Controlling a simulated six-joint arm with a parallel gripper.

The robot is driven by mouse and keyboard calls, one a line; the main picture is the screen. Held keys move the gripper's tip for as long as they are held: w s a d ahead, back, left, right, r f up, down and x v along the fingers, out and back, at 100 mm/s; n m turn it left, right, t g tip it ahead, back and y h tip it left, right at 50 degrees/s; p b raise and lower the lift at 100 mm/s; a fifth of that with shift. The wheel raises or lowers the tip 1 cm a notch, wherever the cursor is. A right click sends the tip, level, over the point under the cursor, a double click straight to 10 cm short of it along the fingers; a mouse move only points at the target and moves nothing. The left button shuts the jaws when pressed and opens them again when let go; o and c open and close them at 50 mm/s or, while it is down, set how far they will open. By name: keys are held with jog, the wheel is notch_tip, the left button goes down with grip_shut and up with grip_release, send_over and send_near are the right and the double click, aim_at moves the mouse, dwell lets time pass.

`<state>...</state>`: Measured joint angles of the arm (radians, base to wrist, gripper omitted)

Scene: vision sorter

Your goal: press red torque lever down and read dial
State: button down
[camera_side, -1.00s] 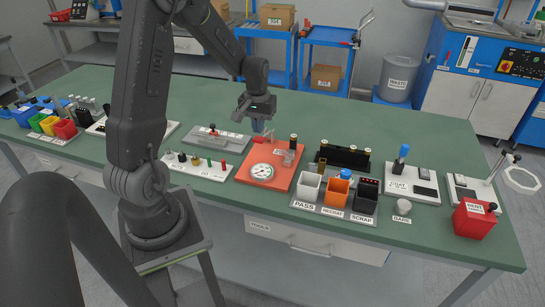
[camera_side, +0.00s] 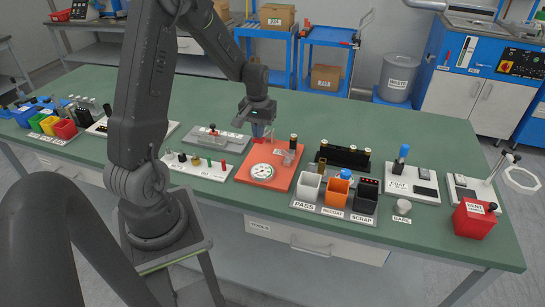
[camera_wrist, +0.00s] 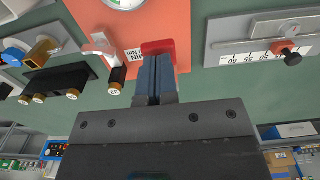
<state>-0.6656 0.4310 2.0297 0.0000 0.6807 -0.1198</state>
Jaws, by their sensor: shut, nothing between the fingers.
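The orange-red torque plate (camera_side: 249,173) lies on the green bench, with a round white dial (camera_side: 262,171) on its front part. The dial's edge also shows at the top of the wrist view (camera_wrist: 124,3); its reading is too small to make out. The red lever (camera_wrist: 158,47) is at the tips of my gripper (camera_wrist: 157,58) in the wrist view, and the fingertips appear to touch it. In the side view my gripper (camera_side: 258,136) points down over the plate's back part and mostly hides the lever. My gripper is shut with nothing between its fingers.
A clear fixture and a small post (camera_side: 293,142) stand on the plate's right side. Right of it are the PASS, RECOAT and SCRAP bins (camera_side: 306,187) and a black rack (camera_side: 344,156). A grey slide gauge (camera_side: 211,138) lies to the left. The bench behind is clear.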

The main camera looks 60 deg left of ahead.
jog(key=shift+f, duration=2.55)
jog(key=shift+r, duration=5.55)
jog(key=d+r+m+t, duration=0.1)
jog(key=d+r+m, duration=0.2)
jog(key=d+r, duration=0.5)
jog(key=s+d+r+m+t, duration=0.2)
jog(key=s+d+m, duration=0.1)
jog(key=s+d, duration=0.3)
jog(key=s+d+r+m+t, duration=0.2)
jog(key=s+d, duration=0.4)
jog(key=d, duration=0.4)
jog(key=shift+s+d+r+m+t, duration=0.3)
jog(key=shift+s+d+r+m, duration=0.15)
jog(key=shift+r, duration=0.35)
jog(key=c, duration=1.8)
grip_release()
jog(key=shift+w+a, duration=0.1)
jog(key=shift+c, duration=0.2)
